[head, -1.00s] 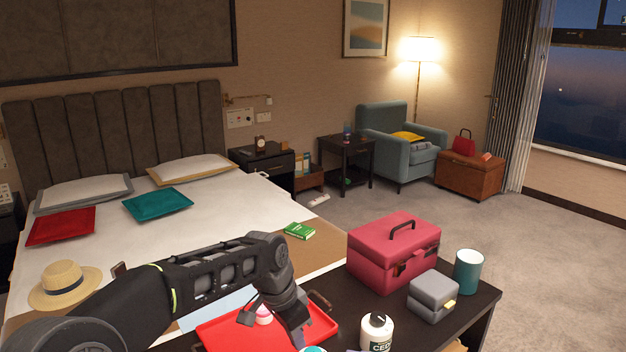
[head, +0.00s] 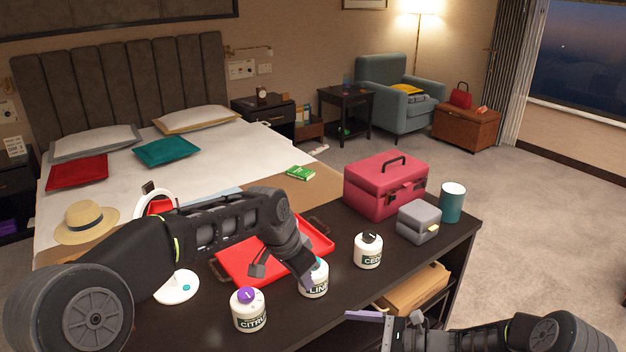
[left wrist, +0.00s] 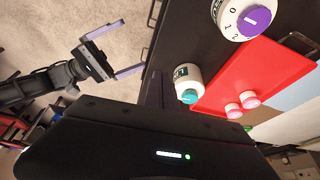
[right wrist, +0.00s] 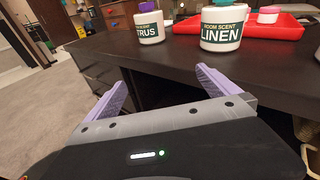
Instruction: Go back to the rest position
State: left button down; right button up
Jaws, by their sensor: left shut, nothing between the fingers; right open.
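My left gripper (head: 308,284) is shut and empty. It points down at the front edge of the red tray (head: 236,272), beside the linen bottle (head: 314,283) in the picture; whether it touches the bottle I cannot tell. My right gripper (head: 366,330) is open and empty at the bottom of the head view, in front of the dark cabinet; its spread fingers show in the left wrist view (left wrist: 131,46) and the right wrist view (right wrist: 160,88). The citrus bottle (head: 249,313) with a purple cap and the cedar bottle (head: 368,252) stand upright on the cabinet top.
The dark cabinet top (head: 400,262) also holds a red case (head: 380,190), a grey box (head: 418,221), a teal cup (head: 452,203) and a round white stand (head: 176,288). Two pink-lidded jars (left wrist: 241,105) sit on the tray. Open carpet (head: 540,220) lies to the right.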

pick_arm(q)
jog(key=s+d+f+n+t+h, duration=0.1)
jog(key=s+f+n, duration=0.3)
jog(key=f, duration=0.7)
jog(key=s+d+f+n+h, duration=0.1)
jog(key=s+f+n, duration=0.2)
jog(key=s+f, duration=0.55)
pick_arm(e)
jog(key=s+d+f+n+g+h, duration=0.2)
jog(key=s+f+n+g+h, duration=0.2)
jog(key=s+f+n+h, duration=1.15)
pick_arm(q)
jog(key=s+a+f+n+g, duration=0.1)
jog(key=s+a+f+n, duration=0.1)
jog(key=s+f, duration=0.5)
jog(key=s+a+f+n+g, duration=0.2)
jog(key=s+a+f, duration=0.3)
jog(key=s, duration=0.9)
notch_tip(320, 180, down, 3)
jog(key=shift+a+r+n+y, duration=0.15)
jog(key=shift+a+n+y, duration=0.15)
jog(key=shift+y, duration=0.1)
pick_arm(e)
jog(key=s+a+f+n+y, duration=0.1)
jog(key=s+a+n+y, duration=0.2)
jog(key=s, duration=1.2)
jog(key=shift+s+a+f+y, duration=0.2)
jog(key=shift+s+a+y, duration=0.25)
jog(key=shift+y, duration=0.2)
